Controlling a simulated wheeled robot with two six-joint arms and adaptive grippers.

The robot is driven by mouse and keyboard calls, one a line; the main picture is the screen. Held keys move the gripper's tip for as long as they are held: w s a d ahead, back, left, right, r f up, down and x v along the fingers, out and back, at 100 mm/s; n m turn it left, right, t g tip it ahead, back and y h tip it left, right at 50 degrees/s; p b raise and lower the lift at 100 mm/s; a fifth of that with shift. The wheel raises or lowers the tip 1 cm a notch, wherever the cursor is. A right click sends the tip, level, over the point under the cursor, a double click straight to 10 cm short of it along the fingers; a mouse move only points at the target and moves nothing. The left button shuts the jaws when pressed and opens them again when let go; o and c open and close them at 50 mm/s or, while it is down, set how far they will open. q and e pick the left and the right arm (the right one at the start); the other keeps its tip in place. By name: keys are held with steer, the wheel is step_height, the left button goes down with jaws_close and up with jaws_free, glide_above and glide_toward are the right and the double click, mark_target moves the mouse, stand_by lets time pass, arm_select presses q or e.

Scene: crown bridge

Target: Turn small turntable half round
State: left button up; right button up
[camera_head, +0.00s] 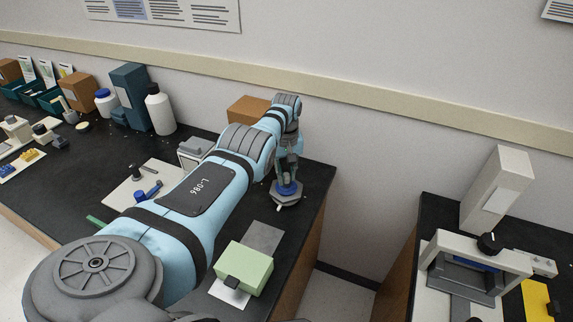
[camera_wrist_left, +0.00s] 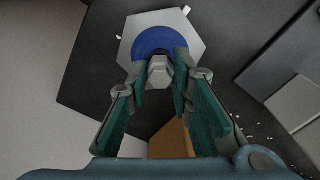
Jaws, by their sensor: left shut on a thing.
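The small turntable (camera_head: 288,189) has a blue round disc on a pale grey angular base plate. It stands near the right edge of the left bench. In the left wrist view the blue disc (camera_wrist_left: 158,37) lies flat on the light grey plate (camera_wrist_left: 122,47), with a grey block-like handle (camera_wrist_left: 159,72) at its middle. My left gripper (camera_head: 289,178) reaches down over the turntable from above. In the left wrist view its two fingertips (camera_wrist_left: 160,80) are shut on the grey handle, one on each side. My right gripper is in no view.
A pale green block (camera_head: 244,266) and a grey flat plate (camera_head: 263,237) lie nearer on the bench. A brown box (camera_head: 247,109) stands behind my left arm. White bottles and a blue-grey box (camera_head: 131,94) stand farther left. A gap separates the right bench (camera_head: 432,211).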

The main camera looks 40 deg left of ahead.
mark_target(287, 174)
arm_select(q)
steer(key=n, duration=0.2)
steer(key=shift+r+n, duration=0.1)
steer(key=shift+n, duration=0.3)
steer(key=n, duration=0.4)
steer(key=o, duration=1.7)
step_height(287, 174, up, 7)
steer(key=p, duration=0.7)
steer(key=shift+r, duration=0.1)
steer(key=shift+d+f, duration=0.1)
steer(key=shift+f, duration=0.1)
